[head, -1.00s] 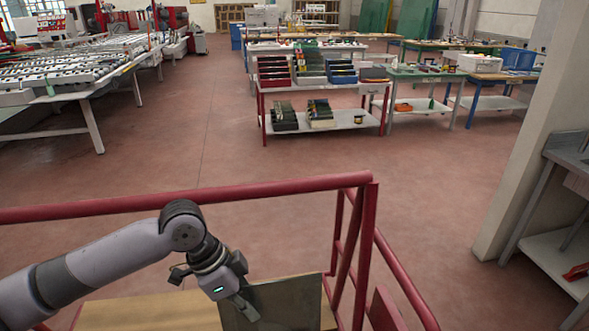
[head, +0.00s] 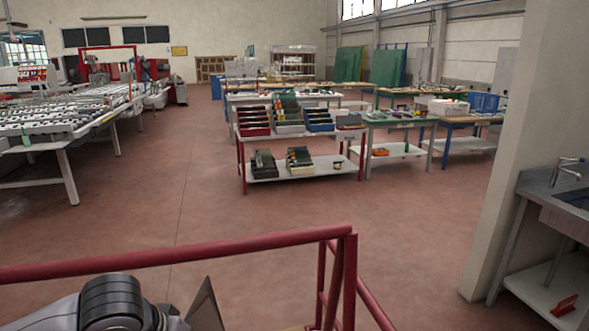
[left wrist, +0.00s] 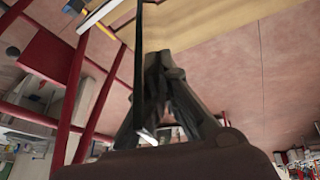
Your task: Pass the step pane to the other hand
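The step pane (head: 206,308) shows only as a dark, pointed corner at the bottom edge of the head view, beside my left arm. In the left wrist view the pane (left wrist: 139,60) is seen nearly edge-on, as a thin dark strip running up past the fingers. My left gripper (left wrist: 160,68) has its fingers drawn together at the pane and appears shut on it. The gripper itself is below the head view. My right gripper is in neither view.
A red rail (head: 190,255) crosses in front of me, with posts at its right end. A tan wooden surface (left wrist: 215,22) lies by the pane in the left wrist view. Beyond the rail is open floor, then a workbench with bins (head: 300,165). A sink stands right.

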